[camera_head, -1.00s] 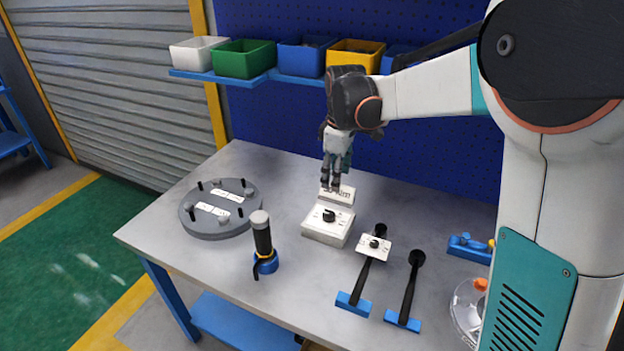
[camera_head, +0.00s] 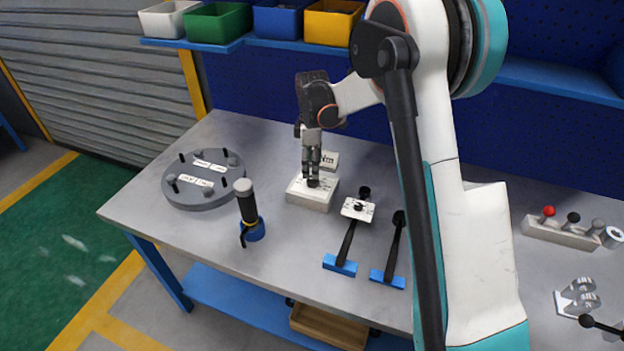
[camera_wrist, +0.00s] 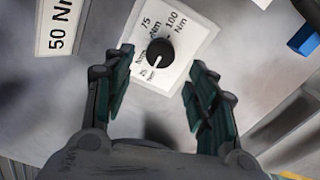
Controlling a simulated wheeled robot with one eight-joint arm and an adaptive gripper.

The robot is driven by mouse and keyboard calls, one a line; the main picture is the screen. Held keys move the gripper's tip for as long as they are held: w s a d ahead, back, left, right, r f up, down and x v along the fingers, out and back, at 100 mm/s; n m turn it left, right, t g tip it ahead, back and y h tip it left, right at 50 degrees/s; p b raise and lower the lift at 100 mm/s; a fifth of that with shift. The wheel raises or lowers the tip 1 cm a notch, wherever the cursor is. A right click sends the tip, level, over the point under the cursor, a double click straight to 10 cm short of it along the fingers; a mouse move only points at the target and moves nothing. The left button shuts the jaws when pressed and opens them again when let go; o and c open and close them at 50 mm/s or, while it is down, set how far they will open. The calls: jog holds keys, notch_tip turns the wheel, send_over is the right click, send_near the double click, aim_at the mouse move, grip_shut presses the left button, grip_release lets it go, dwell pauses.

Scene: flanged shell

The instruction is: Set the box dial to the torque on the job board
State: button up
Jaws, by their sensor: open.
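The white dial box (camera_head: 311,199) stands on the bench with a black round knob on top. In the wrist view the knob (camera_wrist: 160,51) has a white mark pointing down-left, toward the lowest label, which seems to read 25 Nm. Labels 75 Nm and 100 Nm are legible; the one between is partly hidden by a finger. The job board (camera_head: 329,161), a small white plate behind the box, reads "50 Nm" in the wrist view (camera_wrist: 60,22). My gripper (camera_head: 312,180) is open, pointing down over the box, its fingers either side of the knob; contact cannot be told.
A grey round flanged shell (camera_head: 203,205) and an upright black-handled tool (camera_head: 248,212) stand to the left.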

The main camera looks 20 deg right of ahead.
aim_at(313, 182)
notch_tip(313, 182, down, 5)
jog(key=shift+f+b, duration=0.1)
jog(key=shift+b, duration=0.5)
jog(key=c, duration=1)
